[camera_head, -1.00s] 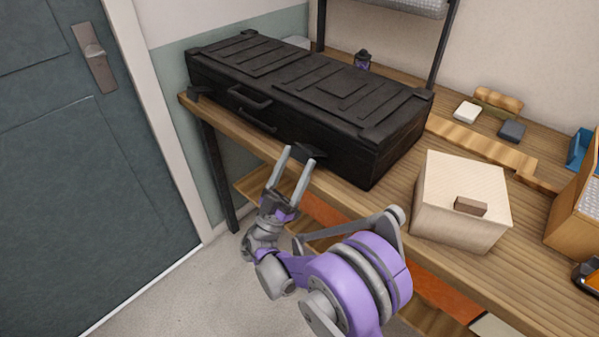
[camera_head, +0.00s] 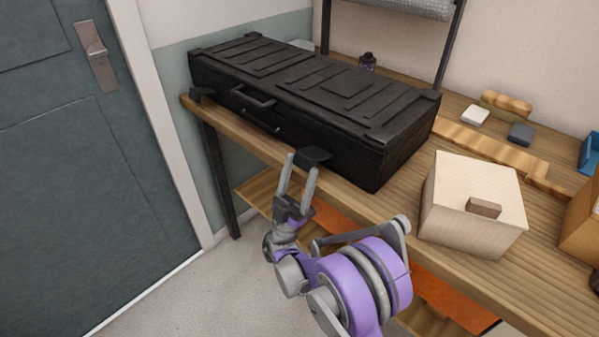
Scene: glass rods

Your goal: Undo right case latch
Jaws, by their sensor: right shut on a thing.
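The black case (camera_head: 345,95) lies closed on the wooden workbench, with a handle (camera_head: 250,99) at the middle of its front. The right case latch (camera_head: 316,156) is a dark flap jutting from the front, near the right end. The left case latch (camera_head: 200,93) juts out near the left end. My right gripper (camera_head: 301,164) is at the right latch, its two grey fingers pointing up at it from the front. It is shut on the latch; the exact contact is partly hidden. My left gripper is out of view.
A pale wooden box (camera_head: 470,200) with a brown knob stands right of the case. A white block (camera_head: 475,115), a dark block (camera_head: 521,133) and a small dark bottle (camera_head: 367,61) are farther back. A door (camera_head: 85,170) is at the left.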

